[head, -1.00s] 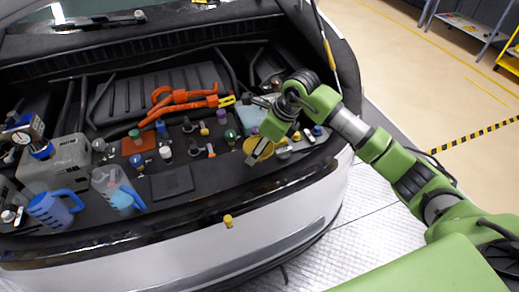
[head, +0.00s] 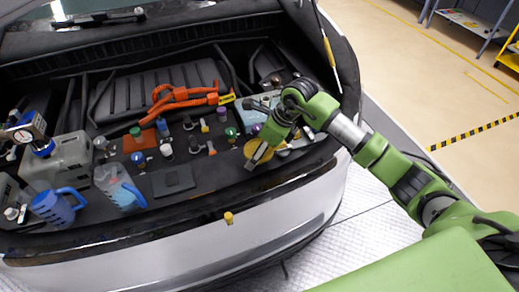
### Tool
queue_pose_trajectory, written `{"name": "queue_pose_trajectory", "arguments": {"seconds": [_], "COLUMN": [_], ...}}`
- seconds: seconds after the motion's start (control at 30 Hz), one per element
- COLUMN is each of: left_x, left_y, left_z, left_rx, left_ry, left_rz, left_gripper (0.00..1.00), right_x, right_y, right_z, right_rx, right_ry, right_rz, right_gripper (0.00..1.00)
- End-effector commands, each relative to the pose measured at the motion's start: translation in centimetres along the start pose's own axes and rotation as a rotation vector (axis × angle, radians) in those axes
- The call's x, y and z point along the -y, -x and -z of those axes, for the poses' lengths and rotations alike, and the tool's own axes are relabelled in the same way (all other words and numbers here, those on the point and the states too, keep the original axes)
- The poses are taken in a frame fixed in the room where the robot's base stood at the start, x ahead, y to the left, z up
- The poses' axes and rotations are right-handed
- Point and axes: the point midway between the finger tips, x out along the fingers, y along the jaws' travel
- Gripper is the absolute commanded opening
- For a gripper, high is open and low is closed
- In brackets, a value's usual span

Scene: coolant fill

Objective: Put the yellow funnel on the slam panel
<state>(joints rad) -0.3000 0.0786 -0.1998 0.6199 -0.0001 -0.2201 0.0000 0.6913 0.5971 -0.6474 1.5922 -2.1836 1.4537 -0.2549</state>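The yellow funnel (head: 251,148) lies among other items at the right of the open front of the car. My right gripper (head: 254,162) comes in from the right and points down over the funnel, hiding part of it. Its fingertips are at the funnel's front edge in the picture; I cannot tell whether they touch it or how far apart they are. The slam panel seems to be the black strip (head: 218,188) along the front edge of the bay, with its front part bare. My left gripper is not in view.
Several caps and small fittings stand around the funnel. Orange cables (head: 180,98) lie behind. A grey canister (head: 58,165), a blue jug (head: 52,206) and a clear jug (head: 116,187) stand at left. A dark square pad (head: 173,181) lies mid-front.

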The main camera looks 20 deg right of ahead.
Motion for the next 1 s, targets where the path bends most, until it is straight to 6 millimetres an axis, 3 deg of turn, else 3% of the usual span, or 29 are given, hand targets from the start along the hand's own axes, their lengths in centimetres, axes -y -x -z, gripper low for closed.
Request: {"name": "queue_pose_trajectory", "arguments": {"seconds": [0.6, 1.0], "left_x": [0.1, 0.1], "left_y": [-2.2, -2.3], "left_z": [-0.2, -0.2], "left_rx": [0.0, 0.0], "left_ry": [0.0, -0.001], "left_rz": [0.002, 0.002], "left_gripper": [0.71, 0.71], "right_x": [0.1, 0.0], "right_y": [11.0, 12.1], "right_z": [-0.1, -0.1], "right_rx": [0.002, 0.0], "right_ry": [0.001, 0.0], "right_rz": [0.003, 0.0], "right_gripper": [0.76, 0.76]}}
